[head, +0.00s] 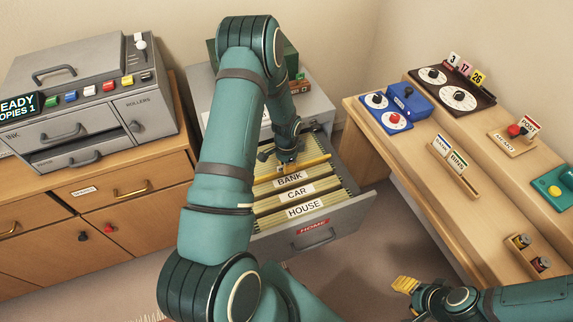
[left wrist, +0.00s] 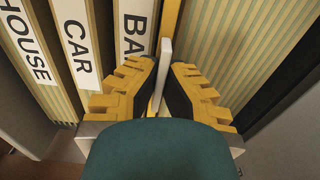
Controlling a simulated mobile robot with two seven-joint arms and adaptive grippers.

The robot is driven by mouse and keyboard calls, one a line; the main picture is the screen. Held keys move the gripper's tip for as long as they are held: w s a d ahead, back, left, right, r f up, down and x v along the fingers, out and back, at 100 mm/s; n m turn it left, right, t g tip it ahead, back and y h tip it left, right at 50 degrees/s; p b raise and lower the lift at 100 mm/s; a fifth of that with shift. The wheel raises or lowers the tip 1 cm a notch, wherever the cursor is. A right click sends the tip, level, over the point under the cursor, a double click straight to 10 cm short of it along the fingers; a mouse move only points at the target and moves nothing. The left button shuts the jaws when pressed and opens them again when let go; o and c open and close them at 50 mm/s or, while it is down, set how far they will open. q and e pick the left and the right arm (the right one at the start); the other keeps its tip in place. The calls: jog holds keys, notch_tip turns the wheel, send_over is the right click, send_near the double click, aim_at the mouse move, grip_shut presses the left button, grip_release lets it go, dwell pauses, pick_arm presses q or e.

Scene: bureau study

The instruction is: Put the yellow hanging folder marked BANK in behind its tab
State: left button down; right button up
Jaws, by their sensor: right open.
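The open file drawer (head: 345,212) holds dividers with white tabs: BANK (head: 290,179), CAR (head: 296,194) and HOUSE (head: 304,210). The yellow hanging folder (head: 317,163) is at the back of the row, just behind the BANK tab; any marking on it is hidden. My left gripper (head: 285,163) is over it, pointing down. In the left wrist view my left gripper (left wrist: 165,68) has its fingers close on both sides of the folder's thin edge (left wrist: 172,20), apparently shut on it. Whether the folder is fully seated is unclear. My right gripper (head: 404,286) is open and empty at lower right.
A grey copier (head: 85,95) stands on the wooden cabinet at left. The desk (head: 440,190) at right carries dial panels, a blue box (head: 407,101) and a rack (head: 455,175) with BANK and BINS cards. My left arm covers part of the drawer. Floor is clear before it.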

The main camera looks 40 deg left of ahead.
pick_arm(q)
jog(key=shift+f, duration=0.95)
dwell(0.6)
jog(key=c, duration=1.1)
grip_release()
jog(key=shift+o, duration=0.2)
notch_tip(320, 180, up, 12)
jog(key=shift+r, duration=0.1)
